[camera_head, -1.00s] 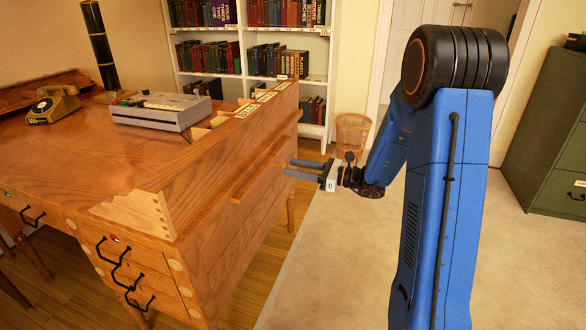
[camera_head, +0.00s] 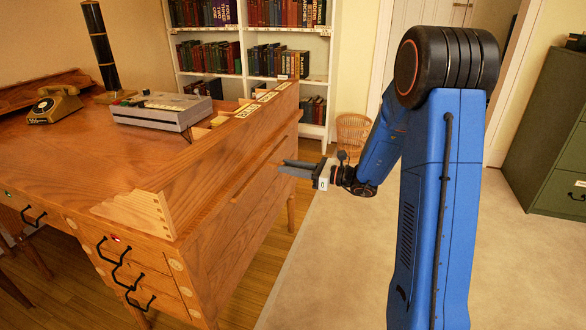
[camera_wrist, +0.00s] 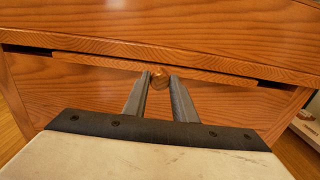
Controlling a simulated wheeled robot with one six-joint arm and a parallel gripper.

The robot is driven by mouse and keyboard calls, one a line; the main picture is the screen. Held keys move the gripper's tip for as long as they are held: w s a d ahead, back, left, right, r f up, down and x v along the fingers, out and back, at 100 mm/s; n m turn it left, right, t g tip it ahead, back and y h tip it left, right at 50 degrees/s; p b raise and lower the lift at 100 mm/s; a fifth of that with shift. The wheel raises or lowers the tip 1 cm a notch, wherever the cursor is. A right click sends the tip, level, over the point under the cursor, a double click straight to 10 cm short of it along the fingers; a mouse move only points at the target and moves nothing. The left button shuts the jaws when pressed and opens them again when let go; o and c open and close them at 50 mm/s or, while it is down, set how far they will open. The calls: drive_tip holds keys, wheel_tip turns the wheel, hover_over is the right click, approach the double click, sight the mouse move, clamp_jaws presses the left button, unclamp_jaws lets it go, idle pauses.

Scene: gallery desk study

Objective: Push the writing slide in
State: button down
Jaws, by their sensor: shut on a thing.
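The writing slide (camera_wrist: 100,64) is a thin wooden board in the desk's side, below an overhanging ledge. Its front edge shows between dark slot ends in the wrist view. In the head view the slide (camera_head: 247,183) sits close against the side panel; I cannot tell whether it is fully flush. A small round brass-coloured knob (camera_wrist: 159,78) is at the middle of its front. My gripper (camera_wrist: 161,85) is shut on the knob, one finger on each side. In the head view my gripper (camera_head: 286,168) reaches the desk side from the right, and its fingers hide the knob.
The wooden desk (camera_head: 90,160) carries a telephone (camera_head: 55,104), a grey machine (camera_head: 160,110) and a dark column lamp (camera_head: 98,45). A wicker basket (camera_head: 352,134) and a bookshelf (camera_head: 330,110) stand behind.

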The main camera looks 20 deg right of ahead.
drive_tip(key=x, duration=0.3)
drive_tip(key=shift+d, duration=0.1)
drive_tip(key=c, duration=1.5)
unclamp_jaws()
drive_tip(key=shift+o, duration=0.2)
drive_tip(key=v, duration=1.7)
drive_tip(key=shift+s, duration=0.1)
